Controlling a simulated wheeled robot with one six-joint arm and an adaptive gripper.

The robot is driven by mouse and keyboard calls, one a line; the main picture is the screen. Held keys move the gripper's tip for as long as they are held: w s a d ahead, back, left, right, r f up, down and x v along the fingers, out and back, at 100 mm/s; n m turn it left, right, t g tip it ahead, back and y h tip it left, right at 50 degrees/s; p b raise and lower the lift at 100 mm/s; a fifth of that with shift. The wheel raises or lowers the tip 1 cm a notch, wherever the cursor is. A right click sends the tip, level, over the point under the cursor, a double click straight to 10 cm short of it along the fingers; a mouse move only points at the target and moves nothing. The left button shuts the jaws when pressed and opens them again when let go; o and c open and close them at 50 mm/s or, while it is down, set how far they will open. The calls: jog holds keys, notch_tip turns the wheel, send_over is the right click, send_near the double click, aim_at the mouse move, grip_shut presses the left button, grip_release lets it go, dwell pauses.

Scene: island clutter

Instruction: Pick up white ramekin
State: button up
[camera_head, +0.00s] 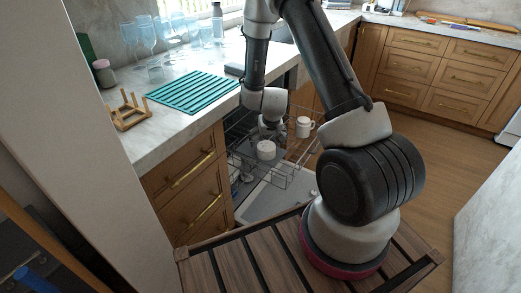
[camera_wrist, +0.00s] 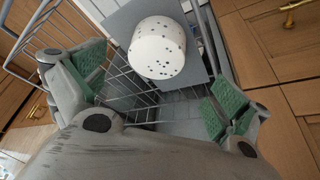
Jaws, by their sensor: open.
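The white ramekin, a round white piece with dark speckles (camera_wrist: 158,47), sits in the upper middle of the wrist view. In the head view it is the small white piece (camera_head: 266,150) in the dishwasher's wire rack (camera_head: 292,172). A grey flat panel (camera_wrist: 119,22) shows beside and behind it. My gripper (camera_wrist: 158,88) is open, its green-padded fingers spread left and right below the ramekin in the picture, with nothing between them. In the head view my gripper (camera_head: 267,130) is just above the ramekin; contact is not visible.
A white mug (camera_head: 304,127) stands right of the ramekin in the rack. The open dishwasher door (camera_head: 275,198) lies below. The counter holds a teal drying mat (camera_head: 193,92), a wooden stand (camera_head: 129,112) and several glasses (camera_head: 172,30). Wooden drawers (camera_head: 185,175) stand left of the rack.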

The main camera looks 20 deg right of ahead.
aim_at(267, 146)
jog(key=x, duration=0.7)
jog(key=shift+d+f, duration=0.15)
jog(key=shift+d, duration=0.05)
jog(key=c, duration=1.2)
